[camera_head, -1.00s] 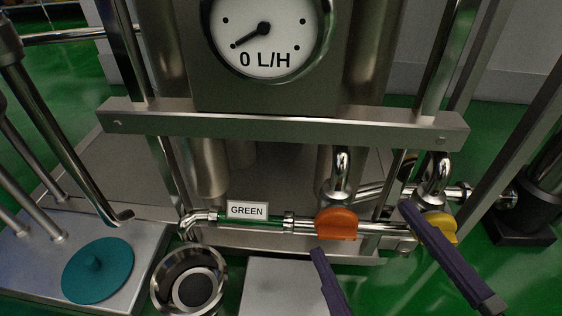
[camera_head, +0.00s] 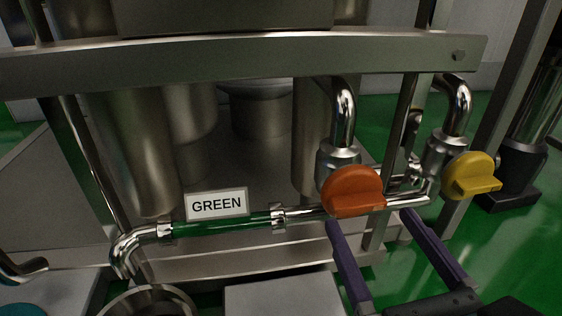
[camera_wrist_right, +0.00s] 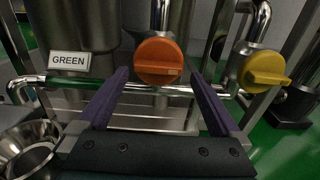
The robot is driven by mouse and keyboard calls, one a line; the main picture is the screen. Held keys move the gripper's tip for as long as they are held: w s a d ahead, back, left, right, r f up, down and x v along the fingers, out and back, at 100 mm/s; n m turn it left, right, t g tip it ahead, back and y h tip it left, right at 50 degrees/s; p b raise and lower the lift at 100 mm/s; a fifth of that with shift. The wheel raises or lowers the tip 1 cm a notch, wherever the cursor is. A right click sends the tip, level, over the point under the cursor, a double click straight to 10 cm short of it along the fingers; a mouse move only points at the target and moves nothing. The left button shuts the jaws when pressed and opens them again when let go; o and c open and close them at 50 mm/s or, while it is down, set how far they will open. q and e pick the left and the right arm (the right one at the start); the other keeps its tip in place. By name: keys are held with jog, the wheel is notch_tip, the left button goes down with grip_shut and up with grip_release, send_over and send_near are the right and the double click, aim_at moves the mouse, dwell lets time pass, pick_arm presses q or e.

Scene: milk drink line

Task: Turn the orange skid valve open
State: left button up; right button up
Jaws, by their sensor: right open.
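The orange skid valve (camera_head: 352,190) is a round knob with a raised bar, mounted on the horizontal chrome pipe. Its bar lies nearly level, along the pipe. My right gripper (camera_head: 369,218) is open, its two purple fingers pointing at the valve from below and in front. In the right wrist view the orange valve (camera_wrist_right: 158,62) shows between and beyond the fingertips (camera_wrist_right: 160,73). The fingers look apart from the knob, with nothing between them. My left gripper is out of view.
A yellow valve (camera_head: 471,175) sits close on the right. A sign reading GREEN (camera_head: 217,204) stands over a green pipe section (camera_head: 222,224) on the left. A steel crossbeam (camera_head: 240,62) runs above. A steel bowl (camera_head: 150,300) is at lower left.

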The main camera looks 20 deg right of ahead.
aim_at(362, 210)
jog(key=x, duration=0.2)
jog(key=shift+w+a, duration=0.1)
jog(key=shift+w, duration=0.35)
jog(key=shift+w+b, duration=0.35)
jog(key=shift+c, duration=0.2)
jog(key=c, duration=1)
jog(key=shift+o, duration=0.2)
